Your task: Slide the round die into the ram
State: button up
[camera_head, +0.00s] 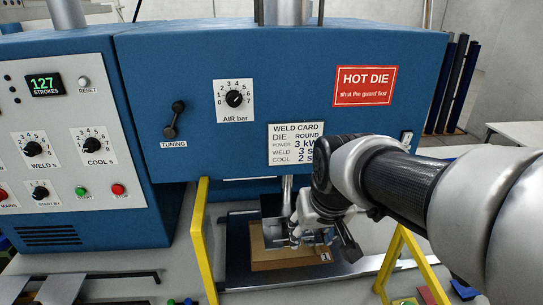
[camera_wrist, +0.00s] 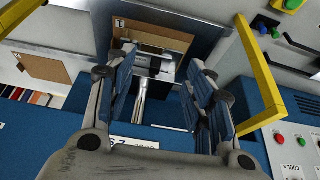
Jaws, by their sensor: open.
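My gripper (camera_head: 305,218) is open at the front of the press, just above the bed. In the wrist view its two fingers (camera_wrist: 160,62) are spread, and I see nothing gripped between them. The ram's bright shaft (camera_wrist: 142,100) shows beyond the fingers and ends in a grey metal block (camera_wrist: 155,66). In the head view the shaft (camera_head: 287,192) comes down just left of my wrist. I cannot tell whether the round die is part of that block, as the fingers and wrist hide much of it. A tan board (camera_head: 262,262) lies below the ram.
Yellow guard posts stand left (camera_head: 205,245) and right (camera_head: 395,260) of the bed. The blue press housing (camera_head: 200,70) hangs above. A weld card (camera_head: 296,144) on it reads round die. Another tan board (camera_wrist: 45,67) and a row of coloured pieces (camera_wrist: 30,97) show in the wrist view.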

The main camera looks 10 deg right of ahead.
jog(key=w+a+f+p, duration=0.1)
jog(key=w+f+p, duration=0.2)
jog(key=w, duration=1)
jog(key=b, duration=0.2)
send_near(286, 224)
jog(key=x, duration=1)
jog(key=shift+s+d+f, duration=0.1)
jog(key=shift+f, duration=0.15)
jog(key=shift+c, duration=0.4)
grip_shut()
jog(key=shift+r, duration=0.1)
jog(key=shift+w, duration=0.2)
